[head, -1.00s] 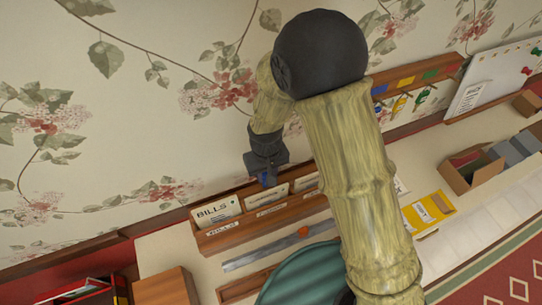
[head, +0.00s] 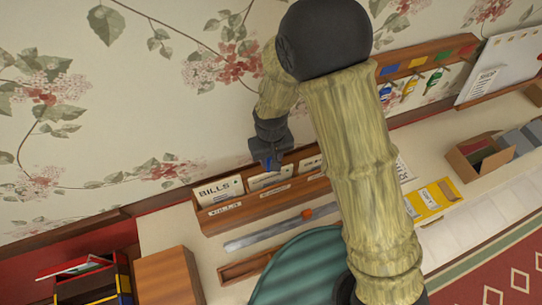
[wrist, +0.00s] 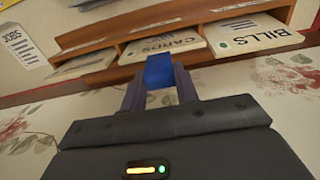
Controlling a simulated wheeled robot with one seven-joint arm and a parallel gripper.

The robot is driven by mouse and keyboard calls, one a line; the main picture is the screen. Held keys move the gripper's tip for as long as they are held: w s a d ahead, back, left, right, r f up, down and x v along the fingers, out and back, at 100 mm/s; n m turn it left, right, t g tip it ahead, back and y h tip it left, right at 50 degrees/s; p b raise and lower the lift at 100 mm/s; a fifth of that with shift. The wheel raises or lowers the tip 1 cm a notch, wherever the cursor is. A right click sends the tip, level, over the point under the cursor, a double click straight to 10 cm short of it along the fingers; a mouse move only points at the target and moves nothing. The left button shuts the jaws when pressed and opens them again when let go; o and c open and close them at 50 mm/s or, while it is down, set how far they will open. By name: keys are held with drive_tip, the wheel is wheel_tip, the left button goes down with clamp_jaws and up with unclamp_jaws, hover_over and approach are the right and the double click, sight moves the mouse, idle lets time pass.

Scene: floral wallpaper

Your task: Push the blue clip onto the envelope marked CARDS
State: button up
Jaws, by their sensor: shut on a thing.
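My gripper (head: 270,161) is shut on the blue clip (wrist: 159,72), which sits between the fingertips. The clip also shows in the head view (head: 273,164) as a small blue patch below my fingers. The envelope marked CARDS (wrist: 190,46) stands in the middle slot of a wooden rack (head: 238,216). In the wrist view the clip overlaps the near edge of the rack just beside the CARDS lettering. In the head view it is at the top edge of the CARDS envelope (head: 263,181). I cannot tell whether clip and envelope touch.
The BILLS envelope (head: 219,189) stands in the left slot, and another envelope (head: 311,163) in the right slot. The floral wall is close behind the rack. Key hooks (head: 411,82) hang to the right.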

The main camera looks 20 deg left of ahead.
drive_tip(key=shift+f+b, duration=1.3)
drive_tip(key=shift+f, duration=0.7)
drive_tip(key=shift+f, duration=0.3)
drive_tip(key=o, duration=1.6)
drive_tip(key=shift+r+p, duration=2.4)
drive_tip(key=shift+r, duration=1.15)
